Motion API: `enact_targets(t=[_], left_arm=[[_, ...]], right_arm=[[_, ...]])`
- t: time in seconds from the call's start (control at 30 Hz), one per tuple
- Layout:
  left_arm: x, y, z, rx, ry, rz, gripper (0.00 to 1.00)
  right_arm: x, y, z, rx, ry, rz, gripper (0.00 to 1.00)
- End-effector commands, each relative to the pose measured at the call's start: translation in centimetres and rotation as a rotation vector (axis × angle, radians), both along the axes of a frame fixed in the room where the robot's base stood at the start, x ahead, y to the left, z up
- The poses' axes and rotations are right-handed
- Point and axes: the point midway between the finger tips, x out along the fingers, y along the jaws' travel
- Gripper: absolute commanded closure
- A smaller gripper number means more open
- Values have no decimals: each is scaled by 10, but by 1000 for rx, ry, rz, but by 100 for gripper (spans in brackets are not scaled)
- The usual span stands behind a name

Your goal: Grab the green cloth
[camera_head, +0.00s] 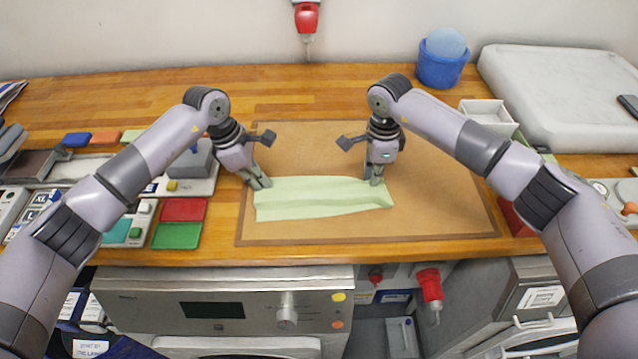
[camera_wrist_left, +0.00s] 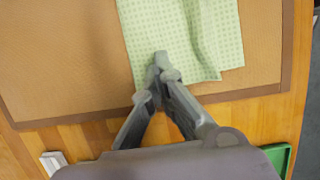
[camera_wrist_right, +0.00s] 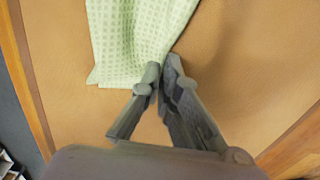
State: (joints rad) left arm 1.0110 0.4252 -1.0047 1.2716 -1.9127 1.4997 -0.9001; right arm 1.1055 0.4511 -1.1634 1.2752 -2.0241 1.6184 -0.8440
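The pale green checked cloth (camera_head: 320,197) lies on the tan mat, with long folds running along it. My left gripper (camera_head: 262,184) is at its left end, with fingertips together over the cloth edge; in the left wrist view the closed fingers (camera_wrist_left: 163,68) pinch the edge. My right gripper (camera_head: 376,182) is at the far right corner. In the right wrist view its fingertips (camera_wrist_right: 165,70) are together and the cloth (camera_wrist_right: 135,40) gathers toward them. The bit of cloth between the fingertips is hidden in both wrist views.
The brown-bordered mat (camera_head: 440,200) is bare right of the cloth. Red (camera_head: 185,209) and green (camera_head: 177,235) trays stand to the left, with boxes and devices beyond. A white box (camera_head: 488,115), blue bucket (camera_head: 441,68) and large pale slab (camera_head: 560,95) are at the back right.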

Motion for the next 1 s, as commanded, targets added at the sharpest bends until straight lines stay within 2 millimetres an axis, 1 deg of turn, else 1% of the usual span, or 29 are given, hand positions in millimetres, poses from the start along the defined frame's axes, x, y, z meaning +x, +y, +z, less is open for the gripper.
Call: enact_targets(t=[0.03, 0.63, 0.77, 1.0], left_arm=[[0, 0, -1, 1, 1, 0, 100], [0, 0, 2, 0, 0, 0, 100], [0, 0, 8, 0, 0, 0, 100], [0, 0, 30, 0, 0, 0, 100]], right_arm=[[-1, -1, -3, -4, 4, -1, 100], [-2, -2, -2, -5, 6, -2, 100], [-2, -2, 5, -4, 5, -2, 100], [-1, -1, 27, -3, 3, -1, 100]])
